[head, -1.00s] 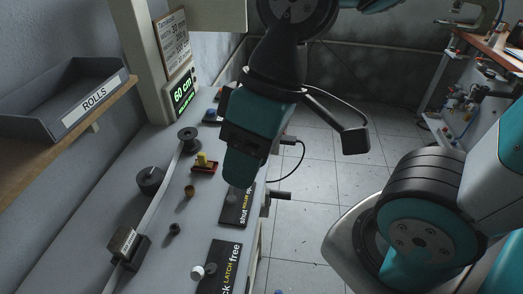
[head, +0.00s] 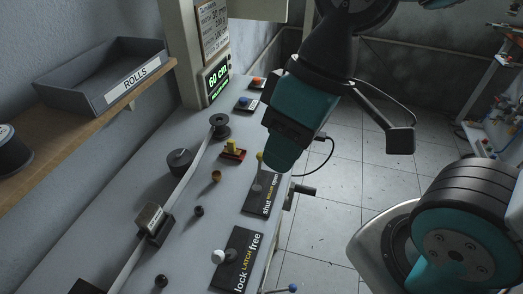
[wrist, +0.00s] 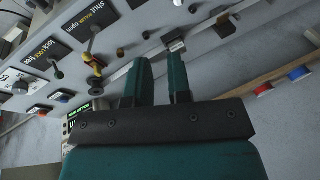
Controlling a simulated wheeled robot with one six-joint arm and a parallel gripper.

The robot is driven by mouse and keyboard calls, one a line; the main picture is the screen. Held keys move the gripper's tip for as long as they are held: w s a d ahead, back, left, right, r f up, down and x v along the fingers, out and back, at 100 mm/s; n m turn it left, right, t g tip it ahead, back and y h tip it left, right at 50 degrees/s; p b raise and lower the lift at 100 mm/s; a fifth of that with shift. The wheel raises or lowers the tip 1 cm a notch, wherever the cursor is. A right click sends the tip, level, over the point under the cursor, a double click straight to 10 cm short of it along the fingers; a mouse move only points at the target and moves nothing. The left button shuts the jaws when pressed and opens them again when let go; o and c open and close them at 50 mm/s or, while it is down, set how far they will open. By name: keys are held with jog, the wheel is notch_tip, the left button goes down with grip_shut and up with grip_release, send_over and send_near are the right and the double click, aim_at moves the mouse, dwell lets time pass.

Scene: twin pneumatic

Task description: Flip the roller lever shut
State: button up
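The roller lever's black plate, marked shut ROLLER open (head: 265,195), lies near the right edge of the grey bench top. A yellow knob (head: 260,157) shows at its far, open end, partly beside my gripper. The plate also shows at upper left in the wrist view (wrist: 97,18), with a thin lever rod running toward a yellow and red part. My gripper (head: 278,166) is above and just right of the plate, with its tips apart from the lever. In the wrist view its two teal fingers (wrist: 162,58) stand apart with nothing visible between them.
A LATCH plate with a white knob (head: 218,257) is nearer on the bench. A lit display (head: 216,82) is behind.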

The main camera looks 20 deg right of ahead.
jog(key=shift+g, duration=0.7)
jog(key=w+d, duration=0.1)
jog(key=w, duration=0.3)
jog(key=w+d+f+p, duration=0.1)
jog(key=w, duration=0.2)
jog(key=w+d, duration=0.1)
jog(key=w, duration=0.3)
jog(key=shift+w+f+p, duration=0.2)
jog(key=shift+w+p, duration=0.15)
jog(key=shift+p, duration=0.05)
grip_shut()
send_over(260, 167)
jog(key=w+d, duration=0.1)
jog(key=d, duration=0.1)
notch_tip(260, 167, down, 3)
jog(key=w+d+f+g+p, duration=0.1)
jog(key=w+d+f, duration=0.4)
jog(key=shift+m+g+p, duration=0.3)
jog(key=shift+m+g, duration=0.1)
jog(key=shift+f, duration=0.1)
jog(key=p+x, duration=0.2)
jog(key=x, duration=0.8)
